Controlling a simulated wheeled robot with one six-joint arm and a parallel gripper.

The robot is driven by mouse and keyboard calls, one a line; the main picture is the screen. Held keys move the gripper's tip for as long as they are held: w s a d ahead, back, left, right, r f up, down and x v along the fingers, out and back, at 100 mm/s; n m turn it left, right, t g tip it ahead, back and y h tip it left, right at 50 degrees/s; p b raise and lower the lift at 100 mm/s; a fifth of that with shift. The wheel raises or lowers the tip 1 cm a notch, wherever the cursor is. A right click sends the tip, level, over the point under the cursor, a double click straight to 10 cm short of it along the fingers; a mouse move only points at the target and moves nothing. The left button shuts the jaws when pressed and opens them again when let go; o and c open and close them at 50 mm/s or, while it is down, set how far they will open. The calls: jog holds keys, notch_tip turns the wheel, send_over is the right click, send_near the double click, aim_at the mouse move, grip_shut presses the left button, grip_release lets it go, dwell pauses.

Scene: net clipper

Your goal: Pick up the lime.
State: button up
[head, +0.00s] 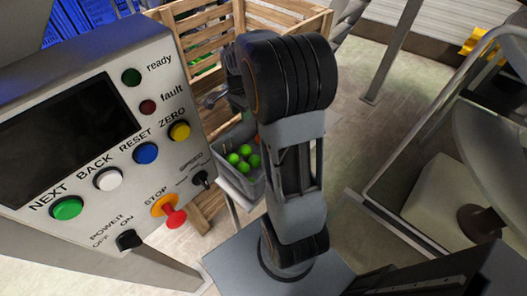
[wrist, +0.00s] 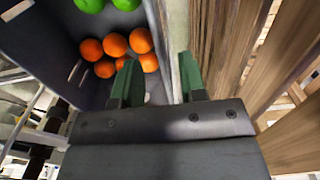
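Several bright green limes (head: 244,167) lie together in a grey bin (head: 228,181) in the head view, left of my arm. In the wrist view two limes (wrist: 90,4) are cut off by the top edge, inside the same bin (wrist: 62,45). My gripper (wrist: 158,82) has two green fingers spread apart with nothing held between them. The bin's right side wall appears between the fingers; I cannot tell how far below them it is. The limes are up and left of the fingers. In the head view my arm hides most of the gripper.
Several oranges (wrist: 105,48) lie in the bin near my left finger. Wooden slats (wrist: 245,40) stand close on the right in the wrist view. A wooden crate (head: 215,40) is behind the bin in the head view. A control panel (head: 110,120) fills the left.

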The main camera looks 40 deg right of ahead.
aim_at(244, 132)
jog(key=shift+s+f, duration=0.1)
jog(key=shift+f, duration=2.6)
jog(key=shift+c, duration=0.3)
grip_shut()
jog(key=shift+r+p, duration=0.1)
jog(key=shift+p, duration=0.2)
